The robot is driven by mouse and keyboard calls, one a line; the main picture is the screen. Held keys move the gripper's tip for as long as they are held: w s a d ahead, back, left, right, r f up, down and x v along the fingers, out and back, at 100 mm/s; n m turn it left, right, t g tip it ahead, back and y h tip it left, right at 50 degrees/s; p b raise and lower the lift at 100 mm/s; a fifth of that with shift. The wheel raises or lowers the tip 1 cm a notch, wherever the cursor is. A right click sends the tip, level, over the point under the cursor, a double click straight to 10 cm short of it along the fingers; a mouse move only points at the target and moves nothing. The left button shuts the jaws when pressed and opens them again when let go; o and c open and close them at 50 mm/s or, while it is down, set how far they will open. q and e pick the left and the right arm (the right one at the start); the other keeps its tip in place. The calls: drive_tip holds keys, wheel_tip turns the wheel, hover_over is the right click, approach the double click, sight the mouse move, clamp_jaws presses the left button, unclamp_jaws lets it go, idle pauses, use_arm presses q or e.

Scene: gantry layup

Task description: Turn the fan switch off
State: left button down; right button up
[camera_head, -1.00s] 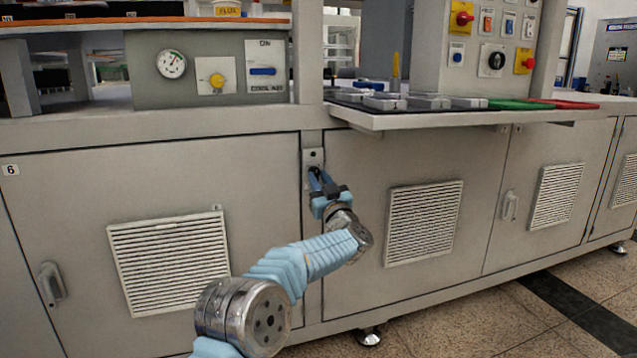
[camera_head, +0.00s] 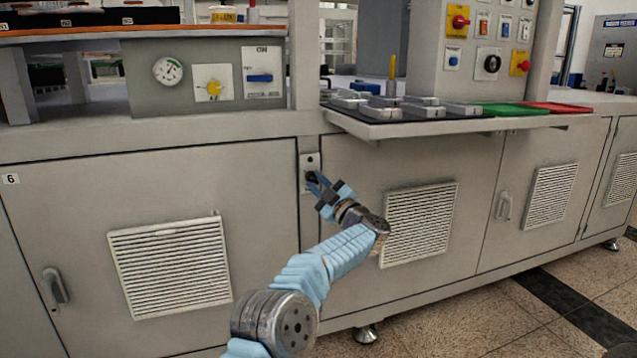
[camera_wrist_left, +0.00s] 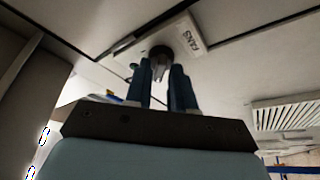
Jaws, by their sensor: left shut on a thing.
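The fan switch is a dark round knob on a small light plate (camera_head: 310,160) on the narrow post between two cabinet doors. In the left wrist view the plate (camera_wrist_left: 192,37) reads "FANS", and the knob (camera_wrist_left: 161,60) sits between my fingers. My left gripper (camera_head: 315,182) is at the switch, its blue fingers shut on the knob; it also shows in the left wrist view (camera_wrist_left: 162,82). The gripper is rolled over to one side. The fingers hide part of the knob, so I cannot read its setting. My right gripper is not in view.
A shelf (camera_head: 420,128) with grey blocks and green and red mats juts out above and right of the switch. A gauge panel (camera_head: 205,80) is up left. Vented doors (camera_head: 420,222) flank the post. Floor in front is open.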

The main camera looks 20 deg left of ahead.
use_arm(q)
drive_tip(key=shift+a+r, duration=0.25)
drive_tip(key=shift+r, duration=0.1)
drive_tip(key=c, duration=1.3)
unclamp_jaws()
drive_tip(key=shift+o, duration=0.6)
drive_tip(key=shift+f, duration=0.2)
drive_tip(key=shift+d+f, duration=0.1)
drive_tip(key=shift+d, duration=0.05)
drive_tip(key=b+v, duration=0.1)
drive_tip(key=v, duration=1.2)
drive_tip(key=shift+d, duration=0.2)
drive_tip(key=shift+s, duration=0.1)
